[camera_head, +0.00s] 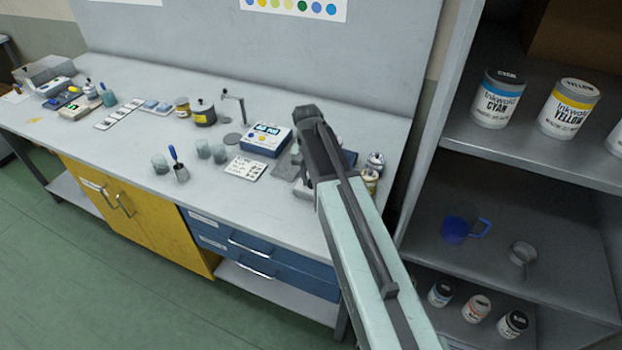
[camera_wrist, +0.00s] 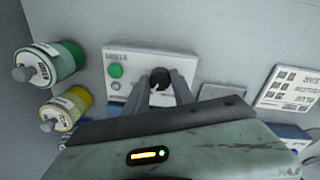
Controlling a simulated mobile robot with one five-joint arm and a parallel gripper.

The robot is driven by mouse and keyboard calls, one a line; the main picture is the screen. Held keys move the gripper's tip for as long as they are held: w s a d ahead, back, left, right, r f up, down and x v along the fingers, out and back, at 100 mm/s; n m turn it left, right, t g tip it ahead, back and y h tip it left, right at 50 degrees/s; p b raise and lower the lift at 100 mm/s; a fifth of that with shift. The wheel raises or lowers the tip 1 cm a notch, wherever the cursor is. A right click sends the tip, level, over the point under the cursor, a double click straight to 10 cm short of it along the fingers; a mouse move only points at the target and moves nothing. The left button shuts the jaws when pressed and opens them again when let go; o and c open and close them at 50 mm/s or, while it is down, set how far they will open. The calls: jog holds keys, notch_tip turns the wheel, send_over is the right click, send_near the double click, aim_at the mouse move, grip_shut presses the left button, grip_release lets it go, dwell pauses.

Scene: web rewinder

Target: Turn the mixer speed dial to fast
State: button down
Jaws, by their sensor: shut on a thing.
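The dial (camera_wrist: 160,75) is a dark round knob on a pale control panel (camera_wrist: 122,57) in the wrist view. A green button (camera_wrist: 115,71) sits to its left. My gripper (camera_wrist: 160,83) has its two grey fingers closed on either side of the knob. The dial's pointer and speed marks cannot be made out. In the head view my arm covers the dial and most of the mixer, and the fingertips are hidden.
A jar with a green band (camera_wrist: 62,60) and a yellow jar (camera_wrist: 70,105) stand close left of the panel. A white card (camera_wrist: 288,88) lies to the right. A blue and white device (camera_head: 266,139) stands left of my arm. Shelving (camera_head: 480,165) rises on the right.

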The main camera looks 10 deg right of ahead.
jog(key=m, duration=0.4)
jog(key=shift+w, duration=0.15)
jog(key=shift+m, duration=1.7)
jog(key=c, duration=1.1)
grip_release()
notch_tip(320, 180, up, 8)
jog(key=p, duration=0.8)
jog(key=shift+w+a, duration=0.15)
